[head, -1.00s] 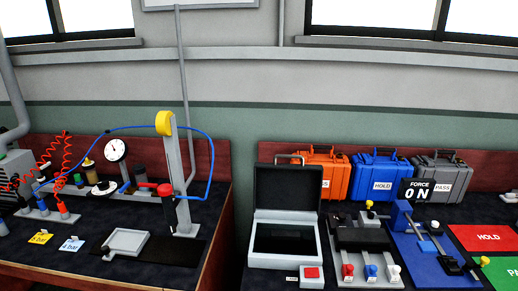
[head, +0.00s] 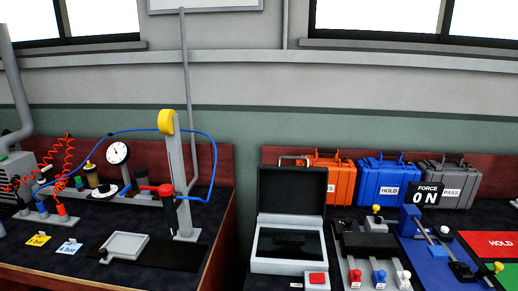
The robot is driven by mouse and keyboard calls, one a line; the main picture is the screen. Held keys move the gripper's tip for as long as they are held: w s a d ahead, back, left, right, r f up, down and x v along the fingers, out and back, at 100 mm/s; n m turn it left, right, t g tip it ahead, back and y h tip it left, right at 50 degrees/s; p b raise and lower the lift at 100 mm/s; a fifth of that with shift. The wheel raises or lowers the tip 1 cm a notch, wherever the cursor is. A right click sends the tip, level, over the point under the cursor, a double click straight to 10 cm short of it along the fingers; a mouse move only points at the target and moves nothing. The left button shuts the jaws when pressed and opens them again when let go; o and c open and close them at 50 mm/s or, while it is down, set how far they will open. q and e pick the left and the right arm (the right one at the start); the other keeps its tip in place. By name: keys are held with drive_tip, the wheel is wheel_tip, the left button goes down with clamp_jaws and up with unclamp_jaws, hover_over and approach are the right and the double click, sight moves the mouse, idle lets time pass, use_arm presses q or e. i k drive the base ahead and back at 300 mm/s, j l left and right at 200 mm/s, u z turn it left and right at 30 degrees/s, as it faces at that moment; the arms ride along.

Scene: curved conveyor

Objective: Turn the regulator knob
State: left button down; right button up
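A round white pressure gauge (head: 117,152) stands on the left bench. Below it is a white disc with a dark centre (head: 104,189), next to a dark bottle-like part with a yellowish body (head: 91,177). I cannot tell for sure which of these parts is the regulator knob. Yellow (head: 38,240) and blue (head: 69,248) pressure cards lie at the bench's front; the blue one reads as bar. Neither of my grippers shows in the head view.
A blue hose (head: 212,150) arches over the left bench and red coiled hoses (head: 68,155) hang at its left. A grey tray (head: 125,246) lies in front. The right bench holds an open case (head: 290,266), orange, blue and grey cases, and a lever fixture (head: 368,243). A gap separates the benches.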

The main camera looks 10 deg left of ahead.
sight(105, 189)
drive_tip(key=i+j, duration=0.1)
drive_tip(key=j, duration=0.35)
drive_tip(key=i+j, duration=0.1)
drive_tip(key=j, duration=0.35)
drive_tip(key=i+j, duration=0.15)
drive_tip(key=j, duration=0.25)
drive_tip(key=i+j, duration=0.1)
drive_tip(key=j, duration=0.35)
drive_tip(key=i+j, duration=0.1)
drive_tip(key=j, duration=0.35)
drive_tip(key=i+j+u, duration=0.1)
drive_tip(key=j, duration=0.35)
drive_tip(key=i+j, duration=0.15)
drive_tip(key=j, duration=0.25)
